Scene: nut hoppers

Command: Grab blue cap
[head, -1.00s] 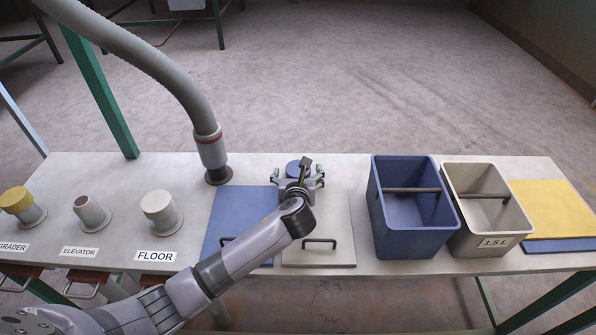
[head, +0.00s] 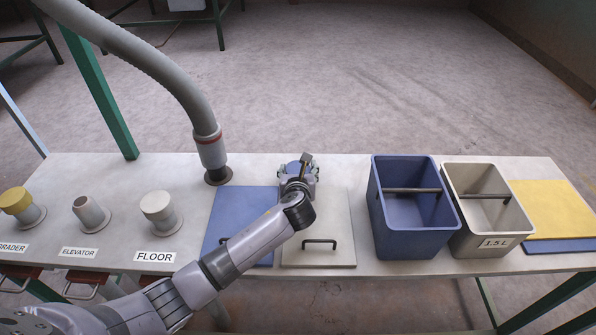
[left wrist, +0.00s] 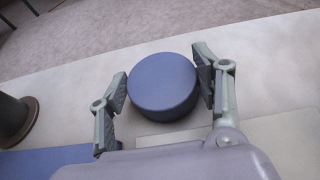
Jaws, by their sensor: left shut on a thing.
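The blue cap (left wrist: 163,84) is a short round disc near the table's far edge, just beyond the two flat panels. In the left wrist view it sits between the two fingers of my left gripper (left wrist: 160,88), which is shut on its sides. In the head view the cap (head: 291,169) is partly hidden by my left gripper (head: 298,170) and wrist. The cap appears to be still at table level; what is under it is hidden. My right gripper is in neither view.
A grey hose (head: 207,135) ends on the table left of the cap. A blue panel (head: 238,215) and a beige panel (head: 335,230) with handles lie in front. A blue bin (head: 412,242) and a beige bin (head: 468,243) stand right. White (head: 157,207) and yellow (head: 16,196) caps are left.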

